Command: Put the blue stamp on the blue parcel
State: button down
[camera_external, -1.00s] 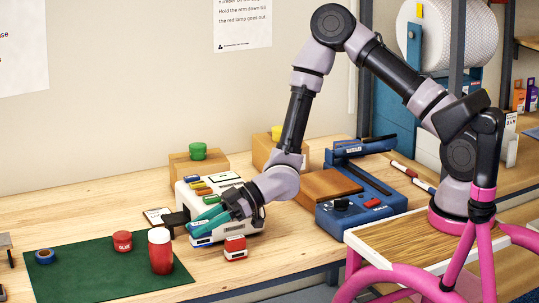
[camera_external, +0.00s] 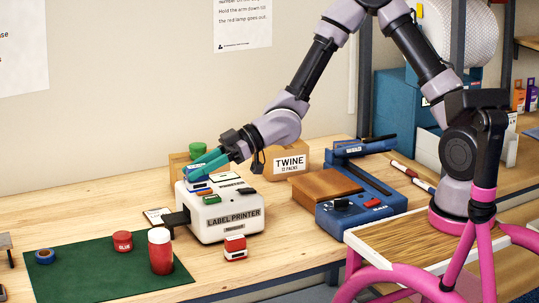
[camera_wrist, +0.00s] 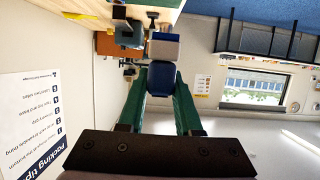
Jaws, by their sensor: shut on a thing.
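My gripper (camera_external: 204,166) has teal fingers and is shut on a small blue and white block, the blue stamp (camera_external: 197,184). It holds the stamp in front of the left part of the white label printer (camera_external: 232,218); contact with the printer cannot be told. In the wrist view, the blue stamp (camera_wrist: 162,76) sits between the fingertips. I cannot make out a blue parcel in either view.
A red and white block (camera_external: 235,248) stands before the printer. A green mat (camera_external: 95,275) holds a red jar (camera_external: 122,241), a red and white cylinder (camera_external: 160,252) and blue tape (camera_external: 45,256). A twine box (camera_external: 289,163) stands behind. A blue machine (camera_external: 350,212) is right.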

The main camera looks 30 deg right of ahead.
jog(key=w+d+m+t, duration=0.25)
jog(key=w+d, duration=0.45)
jog(key=w, duration=0.4)
jog(key=w+d+m+t, duration=0.25)
jog(key=w+d, duration=0.45)
jog(key=w, duration=0.4)
jog(key=w+d+m+t+h, duration=0.3)
jog(key=w+d+t, duration=0.1)
jog(key=w+d, duration=1.2)
jog(key=m+t+h, duration=0.4)
jog(key=m+h, duration=0.1)
jog(key=h, duration=0.1)
send_over(349, 143)
notch_tip(349, 143, down, 11)
jog(key=shift+d+f, duration=0.1)
jog(key=shift+f, duration=2.1)
jog(key=shift+f, duration=0.1)
